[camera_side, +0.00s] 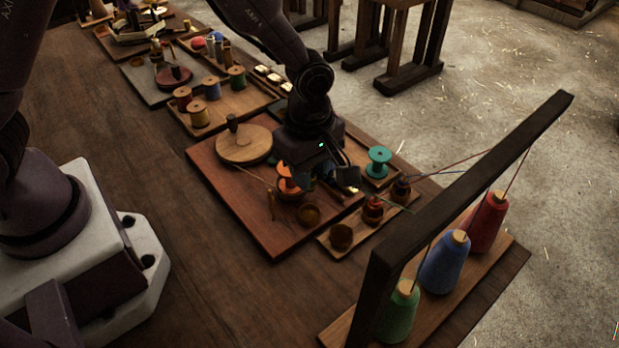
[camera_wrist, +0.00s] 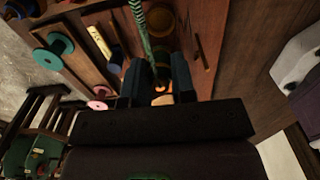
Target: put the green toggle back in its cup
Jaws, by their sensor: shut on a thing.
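My gripper (camera_side: 318,190) is low over the red-brown board in the side view. In the wrist view, my gripper (camera_wrist: 158,88) is shut around the lower end of a green-striped strand (camera_wrist: 143,30), with a small orange-lit end between the fingers. I take this held thing to be the green toggle; the fingers hide most of it. A small tray in the side view bears an empty-looking wooden cup (camera_side: 341,237), a cup with a red toggle (camera_side: 373,207) and a cup with a dark bluish toggle (camera_side: 401,189). My gripper is left of and behind these cups, apart from them.
The board (camera_side: 240,209) carries a round wooden disc (camera_side: 244,144) and a small round bowl (camera_side: 309,215) close under my gripper. A teal spool (camera_side: 378,161) stands nearby. A dark beam frame (camera_side: 470,180) with green, blue and red thread cones (camera_side: 445,262) stands to the right, threads crossing towards the cups.

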